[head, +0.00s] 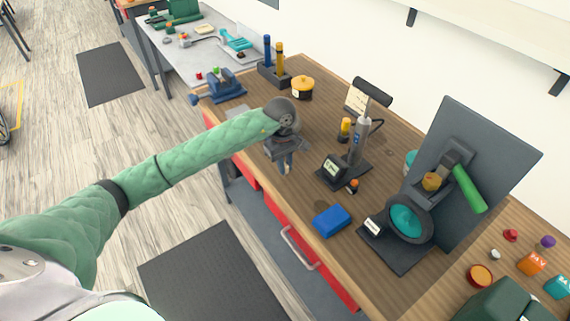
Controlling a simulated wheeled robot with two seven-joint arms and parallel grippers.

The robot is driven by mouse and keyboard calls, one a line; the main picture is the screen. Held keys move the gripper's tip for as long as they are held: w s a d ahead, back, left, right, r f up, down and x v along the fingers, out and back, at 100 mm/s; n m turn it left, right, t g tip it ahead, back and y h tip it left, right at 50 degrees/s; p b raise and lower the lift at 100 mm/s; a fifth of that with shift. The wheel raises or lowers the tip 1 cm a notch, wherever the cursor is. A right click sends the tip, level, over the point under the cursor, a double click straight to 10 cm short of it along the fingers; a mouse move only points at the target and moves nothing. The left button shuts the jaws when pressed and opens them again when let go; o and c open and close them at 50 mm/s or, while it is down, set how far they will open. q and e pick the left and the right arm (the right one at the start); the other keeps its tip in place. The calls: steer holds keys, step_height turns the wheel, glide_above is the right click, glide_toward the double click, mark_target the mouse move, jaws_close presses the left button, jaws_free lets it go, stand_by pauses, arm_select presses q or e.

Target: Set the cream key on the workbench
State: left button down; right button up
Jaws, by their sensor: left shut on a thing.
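The workbench (322,122) has a brown wooden top and red drawers below, and runs diagonally across the head view. My left gripper (286,164) reaches over its front edge, pointing down. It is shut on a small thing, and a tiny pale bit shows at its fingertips. This looks like the cream key, but most of it is hidden by the fingers. I cannot tell whether it touches the wood. My right gripper is not in view.
A blue block (332,220) lies near the front edge, with a dark stand holding a grey tool (358,140) behind it. A blue vise (226,86) and a yellow pot (302,88) stand farther left. A black press-like device (407,222) stands right. Bare wood lies around the gripper.

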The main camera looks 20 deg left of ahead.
arm_select(q)
steer(key=shift+f, duration=0.15)
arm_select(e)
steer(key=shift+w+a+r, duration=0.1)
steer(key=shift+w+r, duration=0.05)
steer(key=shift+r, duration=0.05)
arm_select(q)
steer(key=c, duration=1.4)
jaws_free()
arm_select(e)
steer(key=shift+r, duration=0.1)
arm_select(q)
steer(key=shift+r, duration=0.25)
